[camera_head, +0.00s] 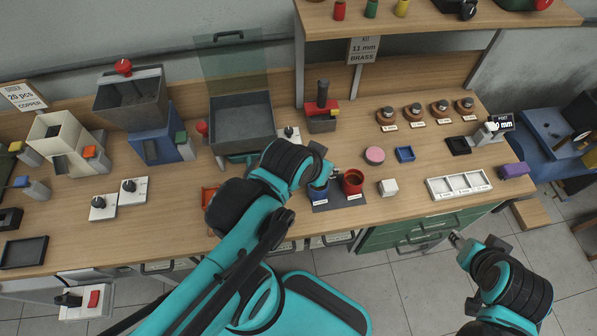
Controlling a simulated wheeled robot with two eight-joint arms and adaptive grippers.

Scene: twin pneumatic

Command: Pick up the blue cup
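The blue cup (319,196) stands on a dark mat (327,207) near the front edge of the workbench. A red cup (352,184) stands on the same mat just to its right. My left gripper (328,174) is directly over or at the blue cup and hides its upper part. I cannot tell whether its fingers touch the cup or are open or shut. My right gripper (457,240) is off the front of the bench, above the floor, far from the cups. Its fingers are too small to read.
A grey bin (242,125) stands behind left. A white sectioned tray (458,185) sits farther right. An overhead shelf (440,22) spans the upper right.

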